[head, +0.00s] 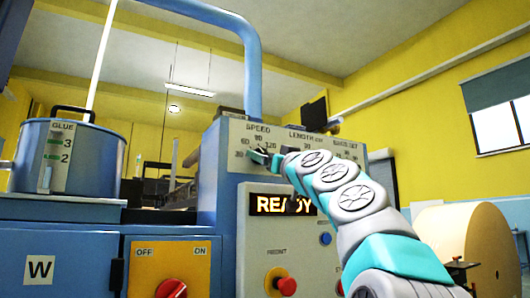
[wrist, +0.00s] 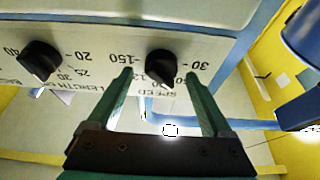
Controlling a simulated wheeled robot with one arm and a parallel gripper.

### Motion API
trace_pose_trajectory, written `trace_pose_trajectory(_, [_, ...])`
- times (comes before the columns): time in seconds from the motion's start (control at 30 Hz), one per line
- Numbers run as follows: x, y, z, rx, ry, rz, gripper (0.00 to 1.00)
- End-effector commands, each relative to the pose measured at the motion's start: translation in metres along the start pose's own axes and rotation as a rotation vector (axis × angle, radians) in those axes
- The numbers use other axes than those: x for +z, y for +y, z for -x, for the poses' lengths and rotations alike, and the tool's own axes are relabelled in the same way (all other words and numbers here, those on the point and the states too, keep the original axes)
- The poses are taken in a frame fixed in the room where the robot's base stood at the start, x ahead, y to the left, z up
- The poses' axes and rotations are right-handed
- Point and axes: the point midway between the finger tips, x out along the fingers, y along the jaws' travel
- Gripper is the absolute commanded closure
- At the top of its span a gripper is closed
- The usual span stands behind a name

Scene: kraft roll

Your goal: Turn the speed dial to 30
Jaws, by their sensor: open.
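The speed dial (wrist: 160,66) is a black knob on the pale control panel, upside down in the wrist view. Its narrow tip points down there, between the 60 and the 120, roughly where 90 lies; that number is hidden. The 30 mark is to its right and 150 to its left. My gripper (wrist: 158,75) is open, with one green finger on each side of the dial. Whether the fingers touch it I cannot tell. In the head view my gripper (head: 264,157) is at the SPEED scale and largely covers the dial.
A second black knob (wrist: 39,60), for length, is left of the speed dial in the wrist view. Below the panel are a READY display (head: 284,205) and a red button (head: 287,286). A blue glue pot (head: 90,158) stands left; a paper roll (head: 465,245) is at right.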

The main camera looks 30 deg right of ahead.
Motion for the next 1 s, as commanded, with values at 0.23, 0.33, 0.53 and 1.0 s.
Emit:
trace_pose_trajectory(0.23, [0.0000,-0.0010,-0.0098,-0.002,0.000,0.000,0.16])
trace_pose_trajectory(0.33, [0.0002,-0.0012,-0.0099,-0.002,0.000,0.000,0.16])
trace_pose_trajectory(0.53, [0.0005,-0.0011,-0.0098,-0.002,-0.001,0.000,0.24])
trace_pose_trajectory(1.0, [0.0006,-0.0011,-0.0098,-0.002,-0.001,0.000,0.77])
